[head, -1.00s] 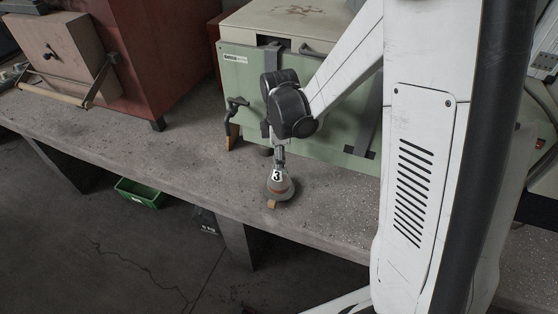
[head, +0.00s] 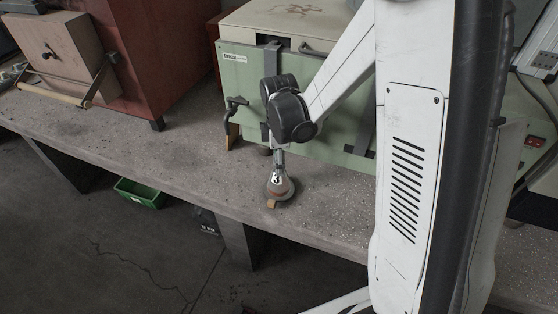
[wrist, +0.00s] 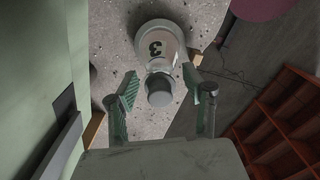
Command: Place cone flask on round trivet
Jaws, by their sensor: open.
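The cone flask (head: 283,186) is grey with a white label marked 3. My gripper (head: 279,155) is above the flask. In the wrist view my gripper's fingers (wrist: 160,98) are spread either side of the stopper, with gaps on both sides. The trivet is not clearly seen there.
A green machine (head: 335,130) stands close behind. The concrete bench (head: 185,155) is clear to the left. A green crate (head: 140,193) sits on the floor.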

